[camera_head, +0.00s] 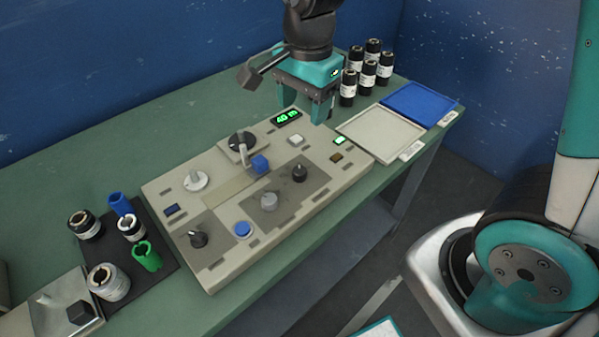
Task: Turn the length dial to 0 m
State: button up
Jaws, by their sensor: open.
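A grey-beige control panel (332,192) lies on the green table and carries several dials. A green-lit display (287,117) at its back edge appears to read 40 m. A large black dial (243,141) sits left of the display. Labels are too small to read, so I cannot tell which is the length dial. My teal gripper (306,110) is open, pointing down by the display, apart from the dials.
Several black cylinders (348,87) stand behind at right. A white tray (380,135) and a blue tray (420,102) lie right of the panel. A dark mat (160,270) at left holds rolls and blue and green holders.

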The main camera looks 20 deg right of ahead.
aim_at(299, 170)
jog(key=shift+m, duration=0.4)
jog(key=f, duration=0.6)
jog(key=w+f, duration=0.1)
jog(key=f, duration=1)
jog(key=shift+w+f, duration=0.15)
jog(key=shift+f, duration=0.25)
jog(key=c, duration=0.9)
